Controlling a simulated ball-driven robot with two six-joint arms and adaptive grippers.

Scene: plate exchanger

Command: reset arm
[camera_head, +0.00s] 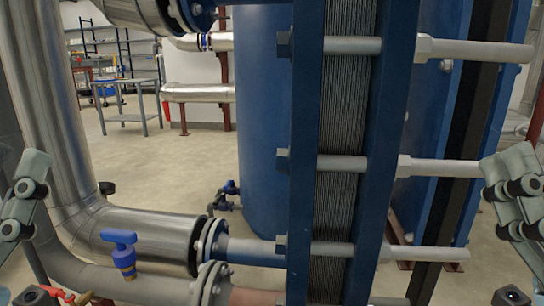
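My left gripper (33,168) is at the left edge of the head view, pointing up, in front of the silver pipework. My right gripper (511,168) is at the right edge at about the same height, also pointing up. Both are grey with dark round joints and partly cut off by the picture's edge. I see nothing held in either. Their finger gap does not show clearly. The plate exchanger (345,130) stands upright between them, with blue end plates around a thin grey plate pack.
Long grey tie bolts (455,170) reach right from the exchanger. A silver pipe (150,240) and a blue-handled valve (122,250) are at lower left. A red-handled valve (60,296) sits at the bottom left. A blue tank (264,120) stands behind. Open floor and a cart (125,105) are further back.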

